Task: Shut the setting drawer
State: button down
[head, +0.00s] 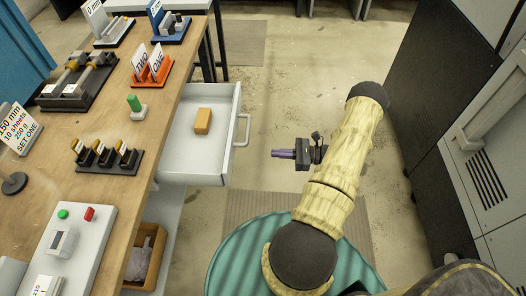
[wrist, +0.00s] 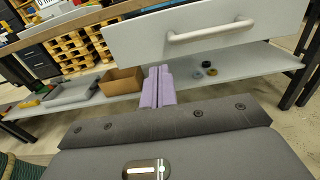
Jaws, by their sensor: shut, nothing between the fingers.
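The setting drawer (head: 191,172) is a white drawer pulled out from under the right edge of the wooden workbench. A tan block (head: 203,121) lies inside it. Its light handle (head: 241,130) is on the drawer's right-hand front. My gripper (head: 275,154) is to the right of the drawer front, apart from it, with its purple fingers pointing left towards it. In the wrist view the purple fingers (wrist: 158,86) are together with nothing between them. The drawer front (wrist: 180,34) and handle (wrist: 211,32) show above them in that view.
The workbench (head: 168,118) carries several racks, signs and a button box (head: 67,243). A lower shelf (wrist: 245,62) holds a brown bin (wrist: 122,80) and small items. Dark and grey cabinets (head: 435,90) stand at the right. Floor between drawer and cabinets is clear.

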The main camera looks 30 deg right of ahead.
aim_at(233, 151)
jog(key=p+x, duration=0.1)
jog(key=x, duration=1.1)
jog(key=shift+w+a+p, duration=0.1)
jog(key=shift+a+p, duration=0.1)
jog(key=shift+p, duration=0.2)
jog(key=shift+w+a, duration=0.25)
jog(key=shift+a, duration=0.05)
jog(key=shift+w+a, duration=0.1)
